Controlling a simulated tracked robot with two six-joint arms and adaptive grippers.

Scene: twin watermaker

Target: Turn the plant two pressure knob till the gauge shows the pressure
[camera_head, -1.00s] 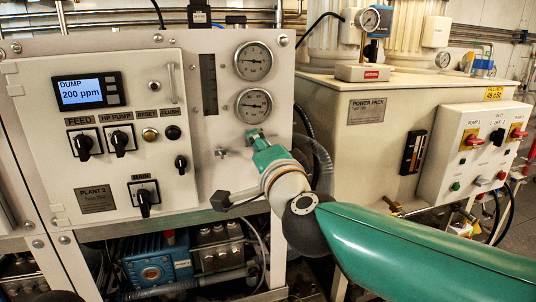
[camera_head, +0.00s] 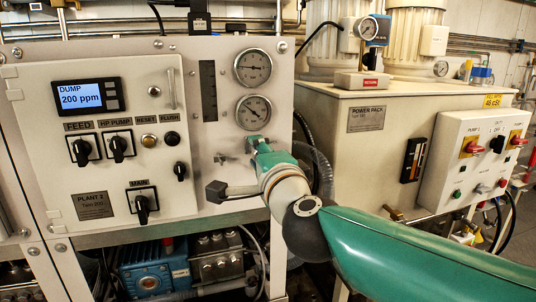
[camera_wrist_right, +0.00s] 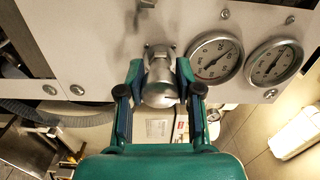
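The plant two panel (camera_head: 225,185) carries two round gauges, the upper gauge (camera_head: 253,67) and the lower gauge (camera_head: 253,111). The lower gauge's needle lies on a slant; its numbers are too small to read. My right gripper (camera_head: 256,143) is at the panel just below the lower gauge and hides the knob in the head view. In the right wrist view, the silvery pressure knob (camera_wrist_right: 160,82) sits between the fingers of my right gripper (camera_wrist_right: 160,78), which appear closed against both its sides. The gauges also show there (camera_wrist_right: 214,58). My left gripper is out of view.
A display (camera_head: 88,95) reads DUMP, 200 ppm. Black switches such as the main switch (camera_head: 143,205) are on the left plate. A small valve (camera_head: 226,158) sticks out left of my gripper. The power pack (camera_head: 365,145) stands to the right.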

